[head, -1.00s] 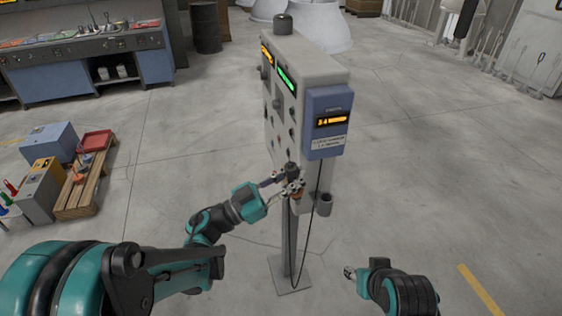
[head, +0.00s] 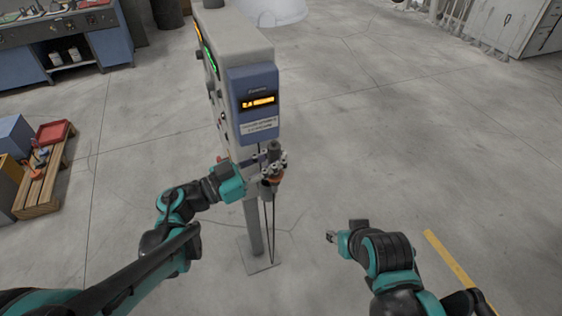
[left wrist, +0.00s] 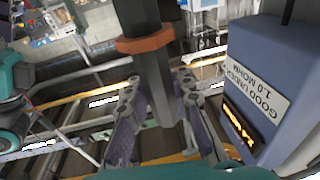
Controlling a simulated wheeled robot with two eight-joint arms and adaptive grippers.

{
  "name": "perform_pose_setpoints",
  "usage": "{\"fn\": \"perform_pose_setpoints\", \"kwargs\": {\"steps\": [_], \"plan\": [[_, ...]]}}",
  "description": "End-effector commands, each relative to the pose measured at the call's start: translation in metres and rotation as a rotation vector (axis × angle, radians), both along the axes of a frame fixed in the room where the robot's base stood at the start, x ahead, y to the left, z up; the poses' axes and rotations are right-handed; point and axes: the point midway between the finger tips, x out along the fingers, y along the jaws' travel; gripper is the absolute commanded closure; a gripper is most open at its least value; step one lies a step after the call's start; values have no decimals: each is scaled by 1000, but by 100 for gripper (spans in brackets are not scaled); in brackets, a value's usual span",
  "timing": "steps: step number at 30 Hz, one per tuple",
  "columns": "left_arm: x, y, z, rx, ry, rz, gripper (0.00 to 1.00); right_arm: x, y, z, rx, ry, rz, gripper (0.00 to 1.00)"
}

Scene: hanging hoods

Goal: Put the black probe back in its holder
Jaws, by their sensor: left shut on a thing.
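The black probe (head: 274,148), with an orange collar, is in my left gripper (head: 270,169), whose fingers are shut on it. The probe looks about upright, just below the blue meter box (head: 254,103). In the left wrist view, the black probe (left wrist: 150,75) runs between the two fingers (left wrist: 158,110), and its orange collar lies beyond them. A grey cylindrical part (head: 268,190) shows under the collar; it may be the holder, and I cannot tell whether the probe is inside it or in front of it. My right gripper (head: 331,237) is low at the right, away from the probe.
The grey panel stands on a thin post (head: 252,226) with a square foot plate (head: 260,256). Thin dark cables hang beside the post. A wooden pallet (head: 40,190) with a red tray (head: 54,131) is at the left.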

Motion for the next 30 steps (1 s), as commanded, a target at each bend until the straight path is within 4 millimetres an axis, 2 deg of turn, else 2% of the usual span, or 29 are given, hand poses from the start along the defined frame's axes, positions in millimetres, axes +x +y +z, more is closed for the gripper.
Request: {"fn": "perform_pose_setpoints", "kwargs": {"steps": [23, 30], "plan": [[62, 20, -13, -1, 0, 0, 100, 0, 0, -17, 0, 0, 0, 60], [62, 20, -35, -1, -1, -1, 100, 0, 0, -37, 0, 0, 0, 60]]}}
